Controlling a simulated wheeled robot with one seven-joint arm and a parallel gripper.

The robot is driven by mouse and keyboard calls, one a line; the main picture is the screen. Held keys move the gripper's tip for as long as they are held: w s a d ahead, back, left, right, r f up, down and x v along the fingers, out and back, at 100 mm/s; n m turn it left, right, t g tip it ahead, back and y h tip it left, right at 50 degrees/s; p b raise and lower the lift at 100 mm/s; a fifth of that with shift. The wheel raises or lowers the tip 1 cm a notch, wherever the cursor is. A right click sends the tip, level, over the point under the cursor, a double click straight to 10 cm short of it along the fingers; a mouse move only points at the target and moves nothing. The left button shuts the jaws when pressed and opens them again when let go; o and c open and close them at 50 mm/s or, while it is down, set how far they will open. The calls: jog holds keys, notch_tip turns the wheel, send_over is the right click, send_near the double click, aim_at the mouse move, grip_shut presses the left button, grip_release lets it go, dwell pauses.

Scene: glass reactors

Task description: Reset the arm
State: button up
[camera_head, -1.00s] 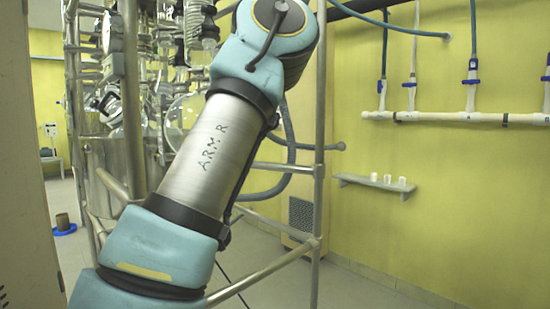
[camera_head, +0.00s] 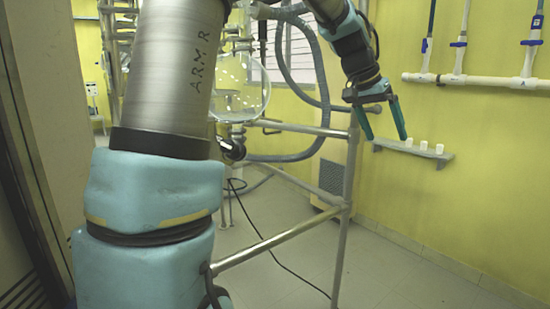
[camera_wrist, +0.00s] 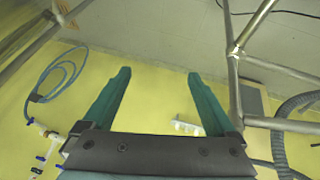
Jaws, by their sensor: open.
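My gripper (camera_head: 384,122) hangs at the end of my arm at the upper right of the head view, its two green fingers spread apart and pointing down. It also shows in the wrist view (camera_wrist: 158,78), open with nothing between the fingers. In the head view it is in front of the yellow wall, close to the small wall shelf in the picture. My arm's lower links fill the left part of the head view and hide part of the reactor frame.
A metal pipe frame (camera_head: 347,200) with a grey hose (camera_head: 318,92) and a round glass vessel (camera_head: 240,88) stands behind my arm. A shelf (camera_head: 400,149) holds small white cups (camera_head: 424,145). A white pipe (camera_head: 470,79) runs along the wall. The floor (camera_head: 300,255) is mostly clear, with a black cable.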

jog(key=s+a+f+n+y, duration=0.1)
jog(key=a+f+n+y, duration=0.1)
jog(key=a+f, duration=0.5)
jog(key=a+f+n+y, duration=0.1)
jog(key=a+f+n, duration=0.15)
jog(key=a, duration=0.75)
jog(key=s+a+f+n+y, duration=0.1)
jog(key=s+a+f, duration=0.3)
jog(key=a, duration=0.4)
jog(key=s+a+f+n+y+p, duration=0.1)
jog(key=s+a+f+n, duration=0.2)
jog(key=s+a+f, duration=0.2)
jog(key=s+a, duration=0.2)
jog(key=a, duration=0.1)
jog(key=shift+a+f, duration=0.15)
jog(key=shift+f, duration=0.05)
